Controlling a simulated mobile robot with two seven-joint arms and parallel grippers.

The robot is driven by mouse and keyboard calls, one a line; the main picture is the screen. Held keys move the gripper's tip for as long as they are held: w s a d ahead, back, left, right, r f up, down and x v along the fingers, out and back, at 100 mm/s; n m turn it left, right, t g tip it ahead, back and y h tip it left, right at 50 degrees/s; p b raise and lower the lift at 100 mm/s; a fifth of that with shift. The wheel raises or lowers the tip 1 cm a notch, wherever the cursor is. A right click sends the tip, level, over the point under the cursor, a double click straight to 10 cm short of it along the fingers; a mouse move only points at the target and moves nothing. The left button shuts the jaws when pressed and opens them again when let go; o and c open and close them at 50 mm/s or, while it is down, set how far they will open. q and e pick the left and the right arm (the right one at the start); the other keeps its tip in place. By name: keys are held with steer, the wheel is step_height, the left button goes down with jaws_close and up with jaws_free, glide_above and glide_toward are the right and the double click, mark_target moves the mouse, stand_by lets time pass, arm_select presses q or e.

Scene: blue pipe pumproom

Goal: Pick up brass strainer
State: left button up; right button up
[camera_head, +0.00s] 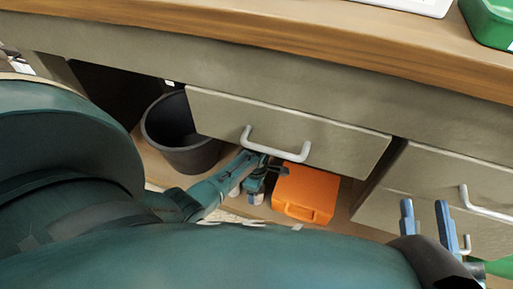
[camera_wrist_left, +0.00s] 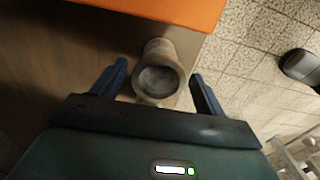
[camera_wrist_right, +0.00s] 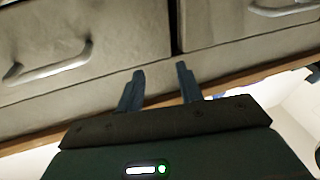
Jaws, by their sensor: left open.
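A short tan-grey cylinder with a grey round end, which I take to be the brass strainer (camera_wrist_left: 160,76), sits between the fingers of my left gripper (camera_wrist_left: 159,70) in the left wrist view. The fingers are open, with a gap visible on both sides of it. In the head view my left gripper (camera_head: 262,180) is low under the drawer, beside the orange case, and the strainer there is too small to tell for sure. My right gripper (camera_head: 424,205) is open and empty in front of the right drawers; it also shows in the right wrist view (camera_wrist_right: 160,70).
An orange case (camera_head: 306,194) lies right of my left gripper; its edge (camera_wrist_left: 190,10) shows in the left wrist view. A drawer (camera_head: 290,130) with a handle overhangs. A dark bin (camera_head: 180,135) stands left. A green container (camera_head: 490,25) is on the worktop (camera_head: 300,38).

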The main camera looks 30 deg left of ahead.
arm_select(q)
step_height(320, 180, down, 4)
steer(key=b, duration=0.2)
steer(key=shift+r+b, duration=0.15)
steer(key=shift+b, duration=0.2)
steer(key=shift+w+f+b, duration=0.1)
steer(key=shift+f+b, duration=0.4)
steer(key=shift+f, duration=0.3)
steer(key=c, duration=1.1)
arm_select(e)
steer(key=shift+w+r+n+t+y, duration=0.3)
steer(key=shift+r+n+y, duration=0.1)
steer(key=shift+r+y, duration=0.25)
steer(key=shift+w+r+n+t+y, duration=0.2)
steer(key=shift+r+n+t+y, duration=0.15)
steer(key=shift+r+y, duration=0.3)
steer(key=shift+r, duration=0.15)
